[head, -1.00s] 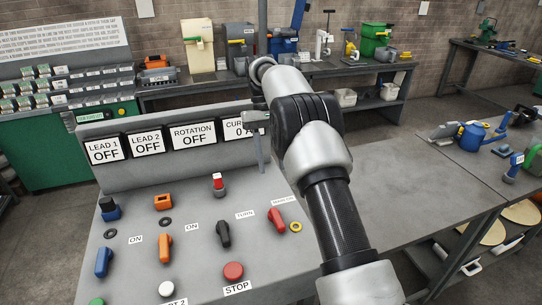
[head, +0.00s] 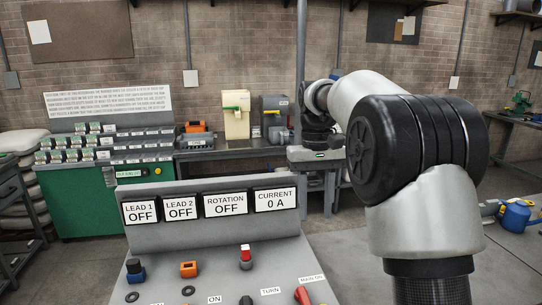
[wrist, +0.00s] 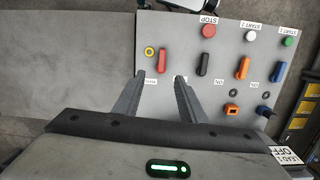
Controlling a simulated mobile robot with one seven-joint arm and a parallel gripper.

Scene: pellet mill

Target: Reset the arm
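My arm is folded up close to the head camera, on the right of the head view. My gripper (wrist: 160,76) is open and empty, with a clear gap between its two fingers. In the wrist view it hangs over the grey control panel (wrist: 212,123), apart from the knobs, with its fingertips near the red knob (wrist: 203,64). In the head view, the gripper body with a green light is above and behind the panel's right end. The display (head: 162,208) reads lead 1, lead 2 and rotation OFF, and current 0 A.
The panel carries a red stop button (wrist: 208,31), a black knob (wrist: 243,68), an orange connector (head: 188,269) and a red-topped switch (head: 245,257). A green cabinet (head: 85,205) and a back bench stand behind. The bench surface left of the panel in the wrist view is clear.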

